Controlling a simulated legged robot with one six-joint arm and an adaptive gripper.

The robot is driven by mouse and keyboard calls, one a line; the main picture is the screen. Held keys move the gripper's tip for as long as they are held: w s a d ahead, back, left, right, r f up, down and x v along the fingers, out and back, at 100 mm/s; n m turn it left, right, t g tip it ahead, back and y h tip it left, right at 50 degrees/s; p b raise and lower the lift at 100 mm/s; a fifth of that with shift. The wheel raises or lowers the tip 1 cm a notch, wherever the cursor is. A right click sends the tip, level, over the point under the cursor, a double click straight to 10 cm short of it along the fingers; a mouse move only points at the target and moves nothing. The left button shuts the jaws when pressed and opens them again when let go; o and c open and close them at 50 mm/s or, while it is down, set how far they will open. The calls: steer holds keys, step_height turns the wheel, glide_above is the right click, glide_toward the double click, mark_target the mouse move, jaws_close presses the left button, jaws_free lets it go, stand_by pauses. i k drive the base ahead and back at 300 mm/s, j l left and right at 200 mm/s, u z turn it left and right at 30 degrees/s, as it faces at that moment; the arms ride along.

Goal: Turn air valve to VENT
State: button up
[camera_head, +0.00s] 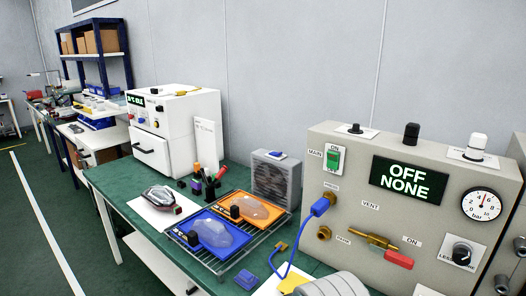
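The air valve (370,239) is a brass fitting low on the front of the beige test box at the right. Its red-ended lever (399,259) points to the right and slightly down, just below the ON label (411,241). The VENT label (370,205) is above the valve's brass body, and the lever points away from it. My gripper is not recognisable in this view. Pale rounded segments (338,286) show at the bottom edge, in front of and below the valve; I cannot tell for sure what they are.
The beige box (340,150) carries a display (408,179) reading OFF NONE, a pressure gauge (482,205), a black knob (462,254) and a green switch (334,158). A blue plug with cable (320,207) sits left of the valve. Orange (262,209) and blue trays (196,242) lie on a wire rack.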

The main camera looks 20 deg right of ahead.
mark_target(403, 261)
steer(key=z, duration=1.45)
steer(key=k+j+z, duration=0.1)
steer(key=j+z, duration=0.15)
steer(key=k+j+z, duration=0.15)
steer(key=j+z, duration=0.15)
steer(key=j, duration=0.1)
